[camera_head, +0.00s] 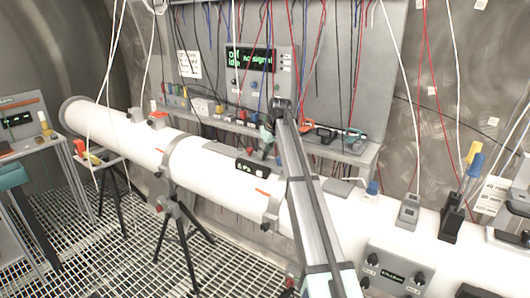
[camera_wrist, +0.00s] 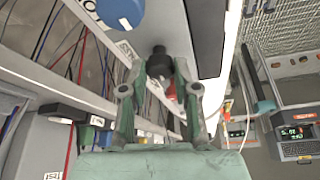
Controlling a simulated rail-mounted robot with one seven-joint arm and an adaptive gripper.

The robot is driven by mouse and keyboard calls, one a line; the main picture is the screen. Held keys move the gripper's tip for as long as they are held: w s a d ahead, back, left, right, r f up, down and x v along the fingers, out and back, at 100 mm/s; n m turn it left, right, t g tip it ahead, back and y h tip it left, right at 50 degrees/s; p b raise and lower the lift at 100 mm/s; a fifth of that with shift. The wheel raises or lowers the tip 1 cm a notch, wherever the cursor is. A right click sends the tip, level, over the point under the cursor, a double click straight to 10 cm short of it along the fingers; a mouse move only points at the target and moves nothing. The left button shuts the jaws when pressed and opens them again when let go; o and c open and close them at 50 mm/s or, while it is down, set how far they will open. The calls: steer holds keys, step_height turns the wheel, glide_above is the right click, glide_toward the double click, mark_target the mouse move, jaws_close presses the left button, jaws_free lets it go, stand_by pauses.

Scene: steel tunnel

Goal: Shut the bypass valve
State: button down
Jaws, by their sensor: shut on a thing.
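My gripper (camera_wrist: 159,72) has green fingers closed around a small black knob-like part (camera_wrist: 158,57) in the wrist view. A red piece (camera_wrist: 172,92) shows just behind it, partly hidden by a finger. In the head view my gripper (camera_head: 268,135) is at the end of the arm, between the white pipe (camera_head: 215,168) and the back shelf, and what it holds is mostly hidden there. I cannot read a label that names the bypass valve. A blue round knob (camera_wrist: 120,12) on a light panel sits above left of the fingers in the wrist view.
A display panel (camera_head: 262,72) with green text and hanging cables stands behind. A tripod (camera_head: 180,225) supports the pipe. A control box (camera_head: 395,270) is at lower right, and blue and yellow upright handles (camera_head: 466,170) stand at right.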

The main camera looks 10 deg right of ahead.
steer(key=shift+f, duration=0.1)
steer(key=m, duration=0.2)
steer(key=m+h+b, duration=0.1)
steer(key=m, duration=0.1)
steer(key=shift+a+h, duration=0.2)
steer(key=shift+h, duration=0.1)
steer(key=m+h+b, duration=0.1)
steer(key=m, duration=0.3)
steer(key=shift+a+m+h+b, duration=0.15)
steer(key=shift+m+h+b, duration=0.15)
steer(key=shift+h+b, duration=0.1)
steer(key=m, duration=0.2)
steer(key=m+h+b, duration=0.1)
steer(key=m, duration=0.2)
steer(key=shift+w+a+g+h, duration=0.1)
steer(key=shift+a+g+h, duration=0.05)
steer(key=shift+g+h, duration=0.15)
steer(key=shift+m+g+h+b, duration=0.5)
steer(key=shift+m+b, duration=0.15)
steer(key=shift+m, duration=1.25)
steer(key=c, duration=0.9)
jaws_free()
steer(key=shift+o, duration=0.2)
